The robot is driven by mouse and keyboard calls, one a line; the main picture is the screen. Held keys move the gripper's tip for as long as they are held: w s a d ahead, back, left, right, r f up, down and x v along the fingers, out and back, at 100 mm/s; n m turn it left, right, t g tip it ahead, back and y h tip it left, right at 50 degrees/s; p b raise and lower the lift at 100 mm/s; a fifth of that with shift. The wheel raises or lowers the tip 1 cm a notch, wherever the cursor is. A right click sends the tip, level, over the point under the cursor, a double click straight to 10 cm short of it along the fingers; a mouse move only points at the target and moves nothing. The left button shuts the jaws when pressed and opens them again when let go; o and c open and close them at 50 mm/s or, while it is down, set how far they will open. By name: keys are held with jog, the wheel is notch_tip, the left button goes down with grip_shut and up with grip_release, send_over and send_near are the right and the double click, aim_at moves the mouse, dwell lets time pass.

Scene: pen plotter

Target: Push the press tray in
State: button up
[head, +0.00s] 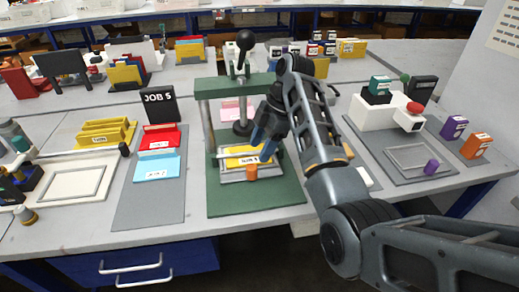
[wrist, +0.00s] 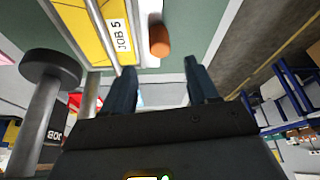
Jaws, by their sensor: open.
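The press tray (head: 233,180) is a grey frame on the green press base, with a yellow piece labelled JOB 5 (head: 238,152) in it. An orange knob (head: 251,172) stands at the tray's front edge. The tray sits at the front of the press, mostly forward of the round press head (head: 242,128). My gripper (head: 261,146) is open and empty, above the tray's right side. In the wrist view the orange knob (wrist: 159,41) shows beyond the gap between the fingers (wrist: 160,82), apart from them. The yellow piece (wrist: 92,28) is at upper left.
The green press frame (head: 205,92) has posts and a black-knobbed lever (head: 245,40) beside my arm. A JOB 5 sign (head: 160,106) with red and blue trays stands left. A white device (head: 375,115) stands right. The green base (head: 260,200) is clear in front.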

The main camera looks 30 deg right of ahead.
aim_at(251, 166)
jog(key=m, duration=0.3)
jog(key=a+m+h+p, duration=0.1)
jog(key=m, duration=0.2)
jog(key=m+h+p, duration=0.1)
jog(key=m, duration=0.2)
jog(key=shift+w+a+f, duration=0.2)
jog(key=shift+a, duration=0.2)
jog(key=m, duration=0.2)
jog(key=m+h, duration=0.1)
jog(key=m, duration=0.1)
jog(key=shift+a+g, duration=0.3)
jog(key=m, duration=0.1)
jog(key=m+h, duration=0.1)
jog(key=m, duration=0.1)
jog(key=m+p, duration=0.1)
jog(key=shift+w+a+m, duration=0.1)
jog(key=shift+a+m, duration=0.15)
jog(key=shift+m, duration=0.15)
jog(key=shift+f+p, duration=0.3)
jog(key=shift+f, duration=3.5)
jog(key=shift+c, duration=0.4)
grip_shut()
